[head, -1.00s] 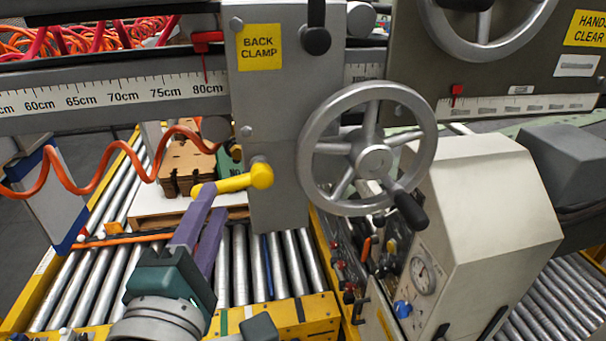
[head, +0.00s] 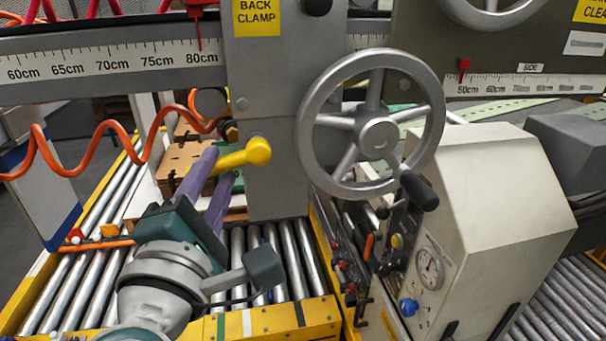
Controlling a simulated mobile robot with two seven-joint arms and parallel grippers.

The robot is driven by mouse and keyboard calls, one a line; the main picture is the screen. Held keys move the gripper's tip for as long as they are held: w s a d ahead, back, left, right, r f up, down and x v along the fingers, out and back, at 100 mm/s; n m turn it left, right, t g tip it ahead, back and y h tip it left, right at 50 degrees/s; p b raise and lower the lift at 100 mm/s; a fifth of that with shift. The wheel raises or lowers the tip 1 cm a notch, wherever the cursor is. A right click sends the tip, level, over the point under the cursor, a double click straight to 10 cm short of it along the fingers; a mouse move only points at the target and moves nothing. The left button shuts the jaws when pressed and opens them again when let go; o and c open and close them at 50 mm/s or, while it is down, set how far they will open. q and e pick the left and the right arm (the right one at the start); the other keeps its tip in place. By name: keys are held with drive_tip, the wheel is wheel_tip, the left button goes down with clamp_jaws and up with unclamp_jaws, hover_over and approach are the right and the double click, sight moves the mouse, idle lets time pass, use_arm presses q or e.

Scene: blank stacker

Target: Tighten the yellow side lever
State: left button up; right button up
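The yellow side lever (head: 245,154) sticks out to the left from the lower part of the grey clamp column (head: 275,195), its rounded knob end on the column. My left gripper (head: 222,162) comes up from the lower left, its two purple fingers apart at the lever's free end. One finger is at the upper left of that end, the other just below the lever. The fingers look open around it, and firm contact cannot be made out. The lever's tip is partly hidden by the fingers. My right gripper is not in view.
A large silver handwheel (head: 374,125) with a black handle stands right of the lever. A coiled orange hose (head: 90,165) hangs at the left. A ruler beam (head: 110,62) crosses above. A beige control box (head: 480,215) is at right, with metal rollers (head: 285,260) below.

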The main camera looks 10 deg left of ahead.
use_arm(q)
drive_tip(key=d+f+n+y+b, duration=0.1)
drive_tip(key=n+b, duration=0.2)
drive_tip(key=b, duration=0.2)
drive_tip(key=d+f+n+y+b, duration=0.1)
drive_tip(key=n+b, duration=0.3)
drive_tip(key=b, duration=0.1)
drive_tip(key=w+d+f+n+t+y+b, duration=0.1)
drive_tip(key=n+b, duration=0.3)
drive_tip(key=b, duration=0.1)
drive_tip(key=shift+f, duration=0.4)
drive_tip(key=n+b, duration=0.1)
drive_tip(key=n+y+b, duration=0.1)
drive_tip(key=d+n+b, duration=0.1)
drive_tip(key=shift+w+d+f, duration=0.1)
drive_tip(key=shift+w+f, duration=0.05)
drive_tip(key=shift+w, duration=0.1)
drive_tip(key=n+b, duration=0.1)
drive_tip(key=d+n+y+b, duration=0.1)
drive_tip(key=n, duration=0.1)
drive_tip(key=shift+w+d+n+b, duration=0.1)
drive_tip(key=shift+w+n+b, duration=0.1)
drive_tip(key=shift+n+b, duration=0.15)
drive_tip(key=v, duration=0.9)
drive_tip(key=shift+p, duration=0.45)
